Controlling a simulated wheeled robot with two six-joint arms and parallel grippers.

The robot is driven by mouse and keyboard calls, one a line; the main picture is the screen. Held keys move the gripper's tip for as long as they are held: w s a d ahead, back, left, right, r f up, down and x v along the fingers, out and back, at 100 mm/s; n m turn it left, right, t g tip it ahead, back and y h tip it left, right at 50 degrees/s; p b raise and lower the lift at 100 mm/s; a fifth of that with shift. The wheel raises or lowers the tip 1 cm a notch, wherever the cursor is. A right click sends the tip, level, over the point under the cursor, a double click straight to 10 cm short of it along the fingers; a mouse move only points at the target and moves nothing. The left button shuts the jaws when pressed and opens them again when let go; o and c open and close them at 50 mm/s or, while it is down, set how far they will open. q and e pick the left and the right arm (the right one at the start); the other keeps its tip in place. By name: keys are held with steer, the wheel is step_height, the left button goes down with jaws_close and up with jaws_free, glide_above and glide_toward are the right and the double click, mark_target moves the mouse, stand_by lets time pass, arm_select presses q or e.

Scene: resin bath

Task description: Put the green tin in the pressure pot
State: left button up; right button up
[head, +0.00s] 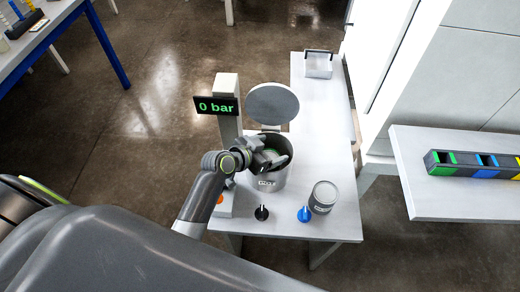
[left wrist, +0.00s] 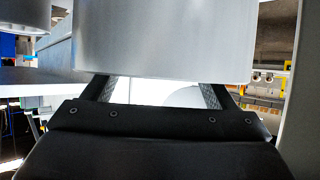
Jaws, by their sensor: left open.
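The pressure pot (head: 271,182) is an open grey metal cylinder on the white table. Its round lid (head: 272,103) is raised behind it. A small green patch, which looks like the green tin (head: 272,151), shows inside the pot's mouth; my gripper hides most of it. My left gripper (head: 267,160) is over the pot's mouth, with its jaws open. In the left wrist view its two fingers (left wrist: 157,92) stand apart, and a large smooth grey cylindrical surface fills the upper middle; I cannot tell which object it is. My right gripper is not in view.
A grey can (head: 323,197) stands right of the pot by a blue-handled valve (head: 304,213). A black-handled valve (head: 262,213) is in front. A display (head: 216,105) reads 0 bar. A tray (head: 318,66) sits at the back. A right-hand shelf (head: 430,205) bears a colour-marked rack (head: 470,165).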

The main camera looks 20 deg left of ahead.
arm_select(q)
steer(key=shift+r+p, duration=0.3)
steer(key=shift+r, duration=0.25)
steer(key=b+v, duration=0.1)
steer(key=v, duration=1.1)
steer(key=shift+f, duration=0.1)
